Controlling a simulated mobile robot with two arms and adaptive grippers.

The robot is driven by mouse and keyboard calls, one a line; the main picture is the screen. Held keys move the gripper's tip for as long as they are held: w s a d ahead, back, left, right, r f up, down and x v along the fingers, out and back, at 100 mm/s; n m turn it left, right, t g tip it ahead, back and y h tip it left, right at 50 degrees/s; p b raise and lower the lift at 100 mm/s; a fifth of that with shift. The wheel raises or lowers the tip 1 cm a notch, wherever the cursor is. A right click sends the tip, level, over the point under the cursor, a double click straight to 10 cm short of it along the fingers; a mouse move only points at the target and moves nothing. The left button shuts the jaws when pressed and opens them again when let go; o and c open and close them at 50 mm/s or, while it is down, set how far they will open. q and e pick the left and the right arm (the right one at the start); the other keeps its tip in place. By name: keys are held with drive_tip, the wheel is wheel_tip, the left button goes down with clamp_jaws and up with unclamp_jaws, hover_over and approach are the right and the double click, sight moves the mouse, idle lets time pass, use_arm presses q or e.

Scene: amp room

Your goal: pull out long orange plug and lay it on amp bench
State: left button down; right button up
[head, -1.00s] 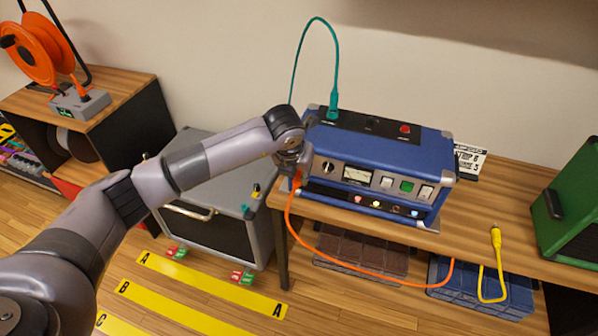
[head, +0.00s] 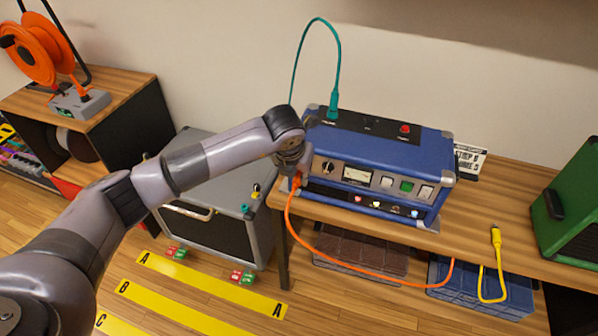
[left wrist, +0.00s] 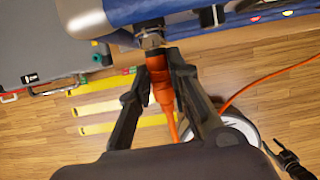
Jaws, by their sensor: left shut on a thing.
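My left gripper (head: 290,163) is at the left end of the blue amp (head: 385,150), which stands on the wooden amp bench (head: 490,215). In the left wrist view its fingers (left wrist: 156,80) are shut around the long orange plug (left wrist: 158,72). A metal piece shows between the plug and the amp's side; I cannot tell whether the plug is still seated. An orange cable (head: 330,254) runs from the plug down and right below the bench.
A teal cable (head: 336,60) loops up from the amp's top. A yellow plug (head: 495,238) lies at the bench's front edge. A green case (head: 575,205) stands at the right. The bench top right of the amp is mostly clear. A grey cabinet (head: 210,235) stands at the left.

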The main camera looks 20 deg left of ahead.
sight(294, 188)
use_arm(q)
drive_tip(key=shift+s, duration=0.2)
drive_tip(key=shift+s+a+f, duration=0.1)
drive_tip(key=shift+s+f, duration=0.05)
drive_tip(key=shift+s, duration=1.75)
